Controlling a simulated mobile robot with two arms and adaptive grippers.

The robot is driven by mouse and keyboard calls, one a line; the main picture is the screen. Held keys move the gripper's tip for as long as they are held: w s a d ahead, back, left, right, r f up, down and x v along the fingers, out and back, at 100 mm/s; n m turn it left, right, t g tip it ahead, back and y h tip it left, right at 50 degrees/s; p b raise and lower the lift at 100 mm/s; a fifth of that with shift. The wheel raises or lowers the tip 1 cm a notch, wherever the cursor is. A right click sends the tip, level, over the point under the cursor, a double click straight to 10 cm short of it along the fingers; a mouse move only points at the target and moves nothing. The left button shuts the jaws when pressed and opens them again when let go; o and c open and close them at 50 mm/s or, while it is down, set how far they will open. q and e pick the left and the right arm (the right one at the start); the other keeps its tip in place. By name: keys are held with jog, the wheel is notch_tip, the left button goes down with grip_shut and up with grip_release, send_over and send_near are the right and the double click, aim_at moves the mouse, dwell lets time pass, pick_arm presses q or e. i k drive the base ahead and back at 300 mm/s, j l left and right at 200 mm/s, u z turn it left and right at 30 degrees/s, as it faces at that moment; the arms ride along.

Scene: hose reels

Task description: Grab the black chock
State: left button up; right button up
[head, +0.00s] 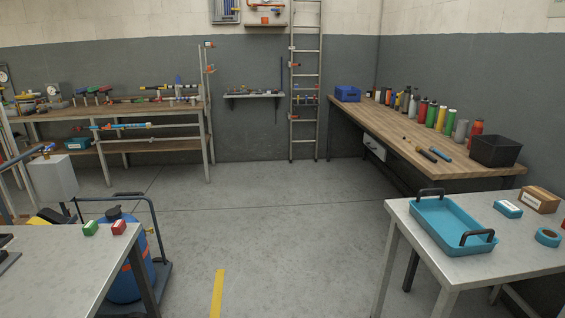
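I cannot make out a black chock for certain. A dark object (7,258) is cut off by the left edge of the picture on the near left metal table (75,268); I cannot tell what it is. A black and yellow item (47,217) shows behind that table, partly hidden by it. Neither of my grippers is in the head view.
The right table (455,268) holds a teal tray (440,228). A wooden bench (400,132) runs along the right wall. The middle floor is clear.

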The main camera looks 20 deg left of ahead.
aim_at(47, 214)
jog(key=i+j+u, duration=0.1)
jog(key=i+u, duration=0.3)
jog(key=i+l+u, duration=0.1)
jog(key=i+u, duration=0.3)
jog(key=i, duration=0.15)
jog(key=i+l+u, duration=0.35)
jog(key=i, duration=0.15)
jog(key=i+l+u, duration=0.25)
jog(key=i+u, duration=0.15)
jog(key=i, duration=0.05)
